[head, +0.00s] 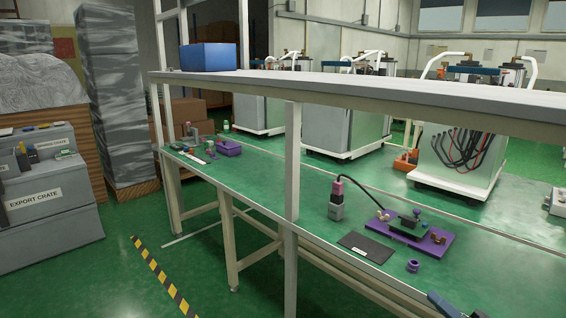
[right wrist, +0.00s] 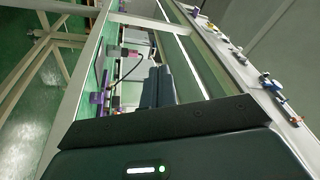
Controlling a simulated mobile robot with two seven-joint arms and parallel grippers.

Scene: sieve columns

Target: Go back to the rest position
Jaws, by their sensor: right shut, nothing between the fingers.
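My right gripper (head: 446,304) shows only in part, at the bottom right edge of the head view, near the front edge of the green bench (head: 330,262). In the right wrist view its dark fingers (right wrist: 160,84) are together with nothing between them. A purple fixture plate (head: 440,243) with a small dark and green part on it lies on the bench beyond the gripper. A small purple ring (head: 413,265) lies on the bench in front of the plate. My left gripper is not in view.
A pale shelf (head: 400,92) on posts runs above the bench, with a blue bin (head: 208,57) on it. A grey and pink device (head: 337,200) with a black cable and a dark flat mat (head: 367,247) are on the bench. Export crates (head: 45,225) stand at left.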

